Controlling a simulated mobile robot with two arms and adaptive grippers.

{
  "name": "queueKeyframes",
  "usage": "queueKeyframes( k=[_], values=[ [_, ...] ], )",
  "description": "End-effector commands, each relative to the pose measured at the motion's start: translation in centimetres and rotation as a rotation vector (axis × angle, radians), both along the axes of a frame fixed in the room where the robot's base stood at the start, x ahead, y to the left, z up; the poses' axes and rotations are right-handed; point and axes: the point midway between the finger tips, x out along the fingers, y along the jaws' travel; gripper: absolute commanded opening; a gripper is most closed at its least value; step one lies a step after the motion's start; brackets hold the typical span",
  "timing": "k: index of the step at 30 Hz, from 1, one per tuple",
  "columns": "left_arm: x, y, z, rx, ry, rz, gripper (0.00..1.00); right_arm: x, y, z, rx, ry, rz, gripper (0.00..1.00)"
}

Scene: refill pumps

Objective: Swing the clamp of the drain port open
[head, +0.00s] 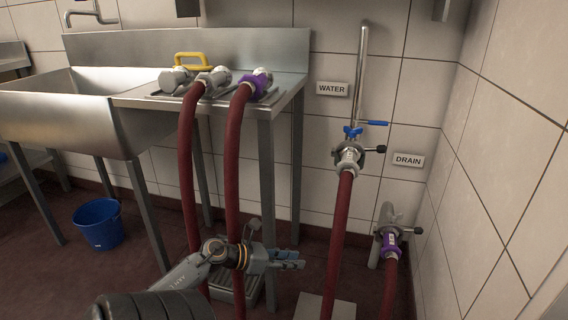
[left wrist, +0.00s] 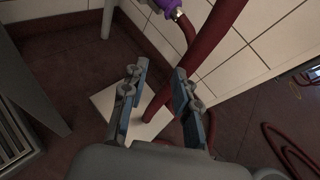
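The drain port (head: 386,214) is a grey metal pipe end low on the wall, below the DRAIN sign (head: 408,160). A purple-collared coupling (head: 390,243) on a dark red hose is joined to it. The clamp (head: 381,231) sits around this joint, with a black knob (head: 419,230) sticking out to the right; it looks closed, but detail is small. In the left wrist view the purple coupling (left wrist: 168,5) shows at the top edge. My left gripper (head: 298,260) is left of the drain port and lower, apart from it. Its fingers are open and empty in the left wrist view (left wrist: 160,95).
A red hose (head: 338,240) hangs from the water port (head: 348,156) between my left gripper and the drain. Two more hoses hang from the steel sink counter (head: 284,100). A pale floor plate (head: 312,305) lies below. The tiled side wall (head: 500,190) is close on the right.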

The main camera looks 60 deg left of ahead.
Motion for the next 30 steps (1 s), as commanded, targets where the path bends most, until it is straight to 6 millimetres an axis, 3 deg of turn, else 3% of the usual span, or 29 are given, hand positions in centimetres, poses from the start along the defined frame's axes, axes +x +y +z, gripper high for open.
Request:
queueKeyframes(
  k=[5, 25, 28, 30],
  values=[
    [0.0, 0.1, 0.0, -0.08, 0.007, 0.048, 0.3, 0.0, 0.0, 1.1, 0.0, 0.0, 0.0, 0.34],
    [0.0, 0.0, -0.2, -0.095, 0.009, 0.056, 0.3, 0.0, 0.0, 1.1, 0.0, 0.0, 0.0, 0.34],
    [0.2, -1.2, -0.1, -0.137, 0.003, 0.045, 0.3, 0.4, 0.0, 0.8, 0.0, 0.011, 0.0, 0.34],
    [0.6, -3.5, 0.3, -0.219, -0.008, 0.024, 0.3, 1.1, 0.0, 0.1, 0.001, 0.032, 0.001, 0.34]
  ],
)
